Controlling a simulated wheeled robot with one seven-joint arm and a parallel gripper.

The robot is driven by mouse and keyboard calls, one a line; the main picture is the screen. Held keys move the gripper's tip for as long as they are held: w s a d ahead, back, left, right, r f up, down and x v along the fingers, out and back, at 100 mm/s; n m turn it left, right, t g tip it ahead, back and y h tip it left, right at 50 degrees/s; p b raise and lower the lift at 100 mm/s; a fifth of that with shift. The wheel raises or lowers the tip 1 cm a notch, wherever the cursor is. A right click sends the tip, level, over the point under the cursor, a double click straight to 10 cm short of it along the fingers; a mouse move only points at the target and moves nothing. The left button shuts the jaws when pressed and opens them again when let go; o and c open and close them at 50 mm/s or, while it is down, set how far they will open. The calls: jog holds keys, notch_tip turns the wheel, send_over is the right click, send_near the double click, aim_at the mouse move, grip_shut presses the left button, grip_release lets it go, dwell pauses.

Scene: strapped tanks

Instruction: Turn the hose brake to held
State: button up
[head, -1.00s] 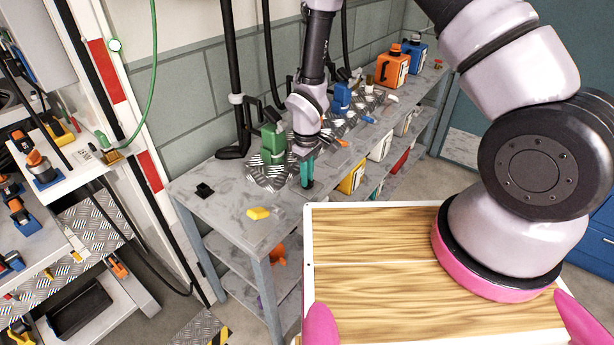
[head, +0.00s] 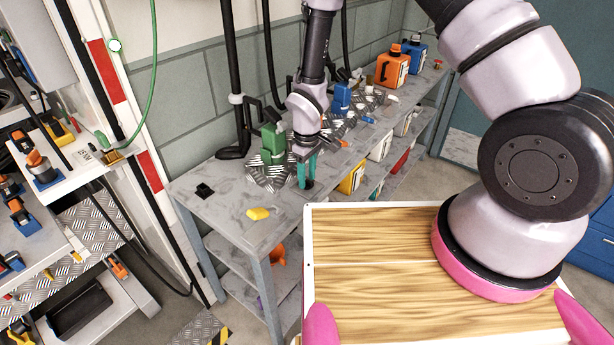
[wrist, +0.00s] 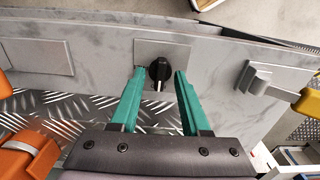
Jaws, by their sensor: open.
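A black rotary knob (wrist: 159,70) with a pale pointer sits on a grey plate (wrist: 180,52) on the bench in the wrist view. Its pointer faces down the picture, towards my palm. No readable label shows whether it is the hose brake or which position is held. My gripper (wrist: 160,78) is open, its two teal fingers apart, one tip on each side of the knob; I cannot tell whether they touch it. In the head view my gripper (head: 307,172) is at the bench's front edge, and the knob cannot be made out.
The long grey bench (head: 215,200) carries a green block-shaped device (head: 272,142), a yellow piece (head: 258,213), and orange (head: 393,68) and blue (head: 414,54) containers. A wooden-topped surface (head: 370,270) is in front.

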notch_tip(320, 180, up, 11)
jog(key=shift+f, duration=0.15)
dwell(0.4)
notch_tip(320, 180, up, 12)
jog(key=m+t, duration=0.1)
jog(key=m, duration=0.2)
send_over(307, 180)
jog(key=w+d, duration=0.3)
jog(key=d, duration=0.3)
jog(key=s+d+r+m+t+y, duration=0.1)
jog(key=d+r+m, duration=0.15)
jog(key=r, duration=0.35)
jog(key=d+r+m+t, duration=0.1)
jog(key=d+r, duration=0.3)
jog(key=r, duration=0.1)
jog(key=s+d+r+m+t, duration=0.2)
jog(key=s+d+r+m, duration=0.2)
jog(key=s+r, duration=0.3)
jog(key=s+d+r+m+t+y, duration=0.1)
jog(key=s+d+r+m+t, duration=0.1)
jog(key=s+d+r+m, duration=0.2)
jog(key=s+d+r, duration=0.3)
jog(key=s+r, duration=0.1)
jog(key=r, duration=0.1)
